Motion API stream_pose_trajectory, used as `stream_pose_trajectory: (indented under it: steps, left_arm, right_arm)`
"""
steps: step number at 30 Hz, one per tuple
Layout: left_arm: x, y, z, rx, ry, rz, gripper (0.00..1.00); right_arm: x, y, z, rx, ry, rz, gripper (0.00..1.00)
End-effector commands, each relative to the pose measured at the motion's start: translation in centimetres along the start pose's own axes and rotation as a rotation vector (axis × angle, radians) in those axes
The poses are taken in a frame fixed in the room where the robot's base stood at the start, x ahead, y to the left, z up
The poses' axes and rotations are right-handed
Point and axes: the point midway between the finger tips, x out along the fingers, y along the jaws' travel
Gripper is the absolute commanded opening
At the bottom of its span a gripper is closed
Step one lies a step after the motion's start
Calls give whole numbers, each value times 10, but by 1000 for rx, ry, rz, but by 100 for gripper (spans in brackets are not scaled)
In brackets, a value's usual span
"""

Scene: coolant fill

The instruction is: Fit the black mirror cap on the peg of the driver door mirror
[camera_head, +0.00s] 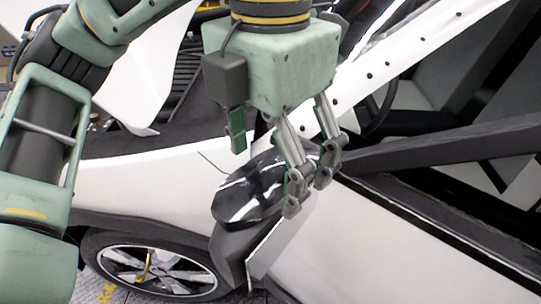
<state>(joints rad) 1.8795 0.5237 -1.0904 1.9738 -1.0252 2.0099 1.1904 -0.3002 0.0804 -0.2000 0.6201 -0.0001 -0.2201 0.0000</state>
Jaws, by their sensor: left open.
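The glossy black mirror cap (247,196) lies over the top of the driver door mirror (233,248), whose dark housing shows below it beside the white door. The peg is hidden, so I cannot tell whether the cap is seated on it. My left gripper (308,192) points down from above, with its fingers open at the right end of the cap. The fingers overlap that end in the picture; whether they touch it is unclear. My right gripper is not in view.
The white door (345,245) and its open window lie to the right, with a steering wheel (380,105) inside. A dark bar (440,145) crosses the window area. The front wheel (155,268) is below left. A white raised panel (140,75) stands at upper left.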

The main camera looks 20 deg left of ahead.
Motion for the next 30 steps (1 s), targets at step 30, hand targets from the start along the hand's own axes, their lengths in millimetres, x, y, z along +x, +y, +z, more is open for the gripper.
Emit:
stream_pose_trajectory:
  steps: [30]
  left_arm:
    - [-116,0,0,-1,-1,1,80]
  right_arm:
    - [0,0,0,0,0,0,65]
